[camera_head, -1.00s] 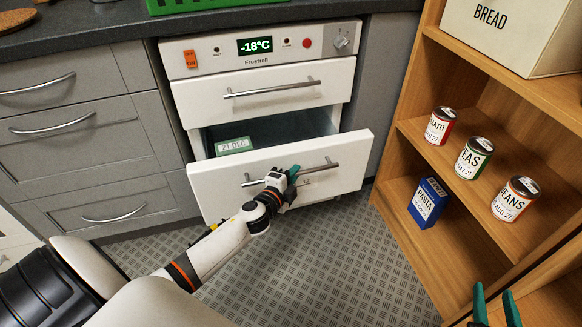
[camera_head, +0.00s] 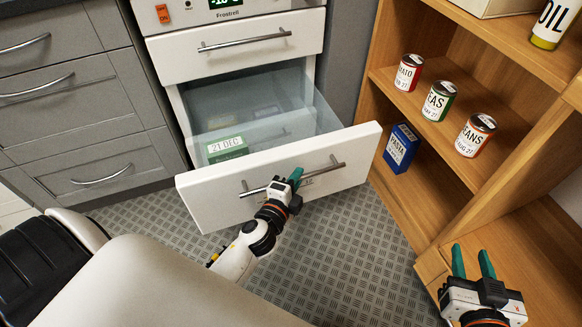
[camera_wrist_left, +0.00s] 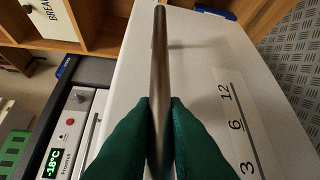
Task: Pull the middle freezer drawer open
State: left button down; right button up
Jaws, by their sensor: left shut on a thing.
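The middle freezer drawer (camera_head: 225,203) stands well out of the white freezer (camera_head: 232,45), with clear side walls and a package labelled 21 DEC (camera_head: 227,148) inside. My left gripper (camera_head: 293,182) is shut on the bar handle (camera_head: 325,168) of this drawer. In the left wrist view the green fingertips (camera_wrist_left: 160,125) pinch the handle (camera_wrist_left: 159,60) from both sides, in front of the white drawer front (camera_wrist_left: 195,90). My right gripper (camera_head: 473,263) is at the lower right, its two green fingers apart and empty, near the wooden shelf.
The upper freezer drawer (camera_head: 260,50) is shut. A wooden shelf unit (camera_head: 405,85) at the right holds several cans and a blue pasta box (camera_head: 401,147), close to the drawer's right end. Grey cabinets (camera_head: 85,100) stand at the left. The metal floor (camera_head: 340,255) is clear.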

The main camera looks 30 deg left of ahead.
pick_arm(q)
jog(key=shift+s+d+f, duration=0.1)
jog(key=shift+s+d, duration=0.15)
jog(key=shift+d, duration=0.1)
pick_arm(e)
jog(key=shift+w+r, duration=0.1)
jog(key=shift+w, duration=0.05)
jog(key=shift+a, duration=0.1)
pick_arm(q)
jog(key=c, duration=1.5)
grip_release()
jog(key=shift+s+d, duration=0.1)
jog(key=shift+o, duration=0.2)
jog(key=s+r, duration=0.1)
jog(key=s, duration=1)
jog(key=shift+s+d+r, duration=0.35)
jog(key=shift+s+r, duration=0.05)
pick_arm(e)
jog(key=shift+r+t, duration=0.5)
